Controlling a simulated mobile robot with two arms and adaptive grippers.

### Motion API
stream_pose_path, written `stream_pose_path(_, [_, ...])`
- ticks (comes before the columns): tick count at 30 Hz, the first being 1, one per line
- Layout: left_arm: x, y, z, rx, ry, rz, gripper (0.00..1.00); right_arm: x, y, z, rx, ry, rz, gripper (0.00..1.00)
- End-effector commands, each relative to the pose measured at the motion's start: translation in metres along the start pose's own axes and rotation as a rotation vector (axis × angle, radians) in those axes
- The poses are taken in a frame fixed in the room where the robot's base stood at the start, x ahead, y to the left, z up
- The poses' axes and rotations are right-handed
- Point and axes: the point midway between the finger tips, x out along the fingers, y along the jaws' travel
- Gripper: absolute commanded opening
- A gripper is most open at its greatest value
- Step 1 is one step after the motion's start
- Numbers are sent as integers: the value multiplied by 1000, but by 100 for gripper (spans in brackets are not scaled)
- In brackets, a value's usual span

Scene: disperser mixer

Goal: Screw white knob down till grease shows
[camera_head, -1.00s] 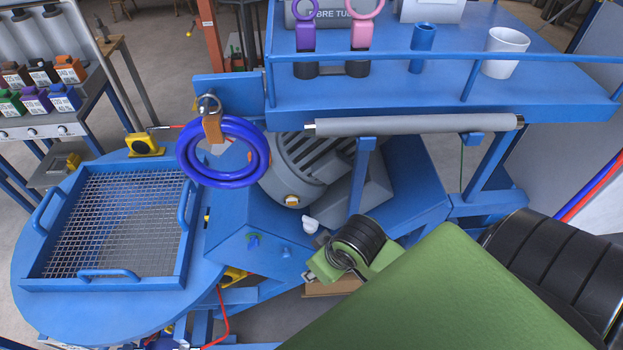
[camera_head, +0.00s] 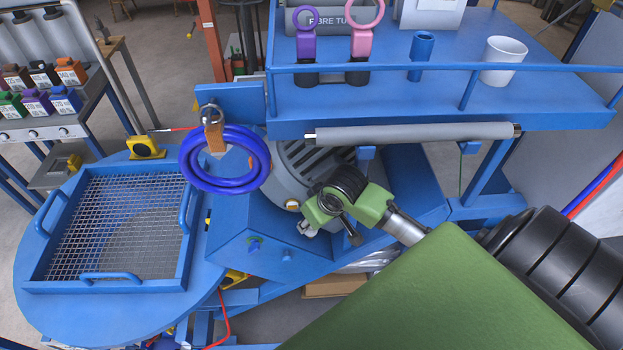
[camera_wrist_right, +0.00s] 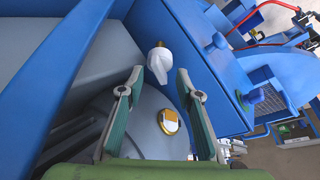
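The white knob (camera_wrist_right: 159,62) sticks out of the side of a blue housing (camera_wrist_right: 185,50) in the right wrist view. It is tapered, with a small brownish tip. My right gripper (camera_wrist_right: 160,78) is open, with one finger on either side of the view. The knob lies between and just beyond the fingertips, with no clear contact. In the head view my right gripper (camera_head: 308,222) is over the blue housing (camera_head: 265,240) beside the grey motor, and it mostly hides the knob there. I see no grease at the knob. My left gripper is not in view.
A grey motor (camera_head: 290,165) with a yellow-rimmed plug (camera_wrist_right: 170,121) sits close to the right gripper. A grey roller (camera_head: 412,134) and blue shelf (camera_head: 400,105) are above. A mesh tray (camera_head: 110,283) lies at left.

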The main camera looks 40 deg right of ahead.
Motion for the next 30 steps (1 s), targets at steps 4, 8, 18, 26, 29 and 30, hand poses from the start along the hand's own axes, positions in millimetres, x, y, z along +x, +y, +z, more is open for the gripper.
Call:
stream_pose_path(4, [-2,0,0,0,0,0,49,8,0,0,-1,0,1,32])
stream_pose_path(8, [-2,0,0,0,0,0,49,9,0,0,-2,1,1,32])
stream_pose_path(18, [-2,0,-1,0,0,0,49,8,0,0,-2,1,0,0])
stream_pose_path(26, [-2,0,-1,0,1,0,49,8,-1,0,15,1,6,0])
stream_pose_path(29, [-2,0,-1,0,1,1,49,8,-2,0,41,1,15,0])
stream_pose_path(30, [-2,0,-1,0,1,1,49,8,-2,0,58,2,21,0])
